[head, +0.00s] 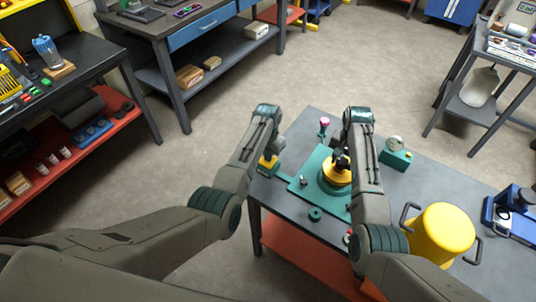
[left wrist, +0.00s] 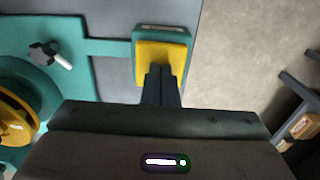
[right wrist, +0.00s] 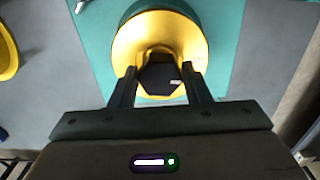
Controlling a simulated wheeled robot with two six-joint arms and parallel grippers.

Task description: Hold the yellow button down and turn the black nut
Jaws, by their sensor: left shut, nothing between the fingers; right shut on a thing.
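The yellow button (left wrist: 162,52) is a square pad on a small green box (left wrist: 188,50) at the table's left edge; the button also shows in the head view (head: 266,161). My left gripper (left wrist: 160,72) is shut and empty, its fingertips over the button's surface; I cannot tell how far the button is pressed. The black nut (right wrist: 158,76) is a hexagon on top of a round yellow hub (right wrist: 130,48) on a green plate (right wrist: 230,30). My right gripper (right wrist: 160,82) is shut on the nut, one finger on each side. In the head view the nut (head: 341,160) is partly hidden by my right arm.
A yellow pot (head: 443,232) with dark handles stands to the right on the grey table. A green box with a gauge (head: 395,158) is behind it. A pink-topped knob (head: 324,122), a small lever (head: 303,181) and a green ring (head: 315,214) are near the plate.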

